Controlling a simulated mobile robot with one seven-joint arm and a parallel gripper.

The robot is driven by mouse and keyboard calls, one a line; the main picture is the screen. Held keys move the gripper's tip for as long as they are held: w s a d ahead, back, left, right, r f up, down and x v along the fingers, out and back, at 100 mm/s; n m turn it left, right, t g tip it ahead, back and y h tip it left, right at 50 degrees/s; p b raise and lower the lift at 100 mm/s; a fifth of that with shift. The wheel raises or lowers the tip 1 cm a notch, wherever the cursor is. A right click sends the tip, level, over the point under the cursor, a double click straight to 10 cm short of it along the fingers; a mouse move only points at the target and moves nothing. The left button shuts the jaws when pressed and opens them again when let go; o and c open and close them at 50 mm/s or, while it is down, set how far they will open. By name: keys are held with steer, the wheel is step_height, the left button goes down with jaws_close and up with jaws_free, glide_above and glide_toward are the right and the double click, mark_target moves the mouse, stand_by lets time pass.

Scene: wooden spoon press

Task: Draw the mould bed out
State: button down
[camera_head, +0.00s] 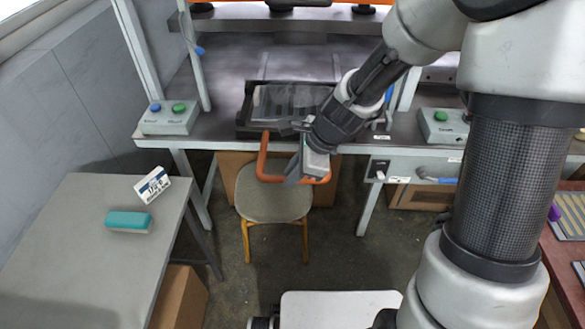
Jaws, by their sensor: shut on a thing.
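The mould bed (290,97) is a dark, shallow frame with grey slabs in it, lying at the front edge of the press table. An orange U-shaped handle (263,160) sticks out from its front, over the edge. My gripper (305,176) reaches down from the right and is shut on the right part of the handle. The fingers and the arm hide that part of the handle and the bed's right front corner.
Button boxes stand at the left (170,118) and right (443,126) of the press table (225,75). A stool (272,195) stands below the handle. A grey side table (95,240) at left holds a teal-topped block (129,220) and a sign (152,185).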

steer(key=shift+s, duration=0.25)
steer(key=c, duration=1.7)
jaws_free()
steer(key=shift+r, duration=0.1)
steer(key=p+v, duration=0.3)
steer(key=v, duration=1.4)
steer(key=shift+d+p, duration=0.15)
steer(key=shift+p, duration=0.15)
steer(key=shift+r, duration=0.1)
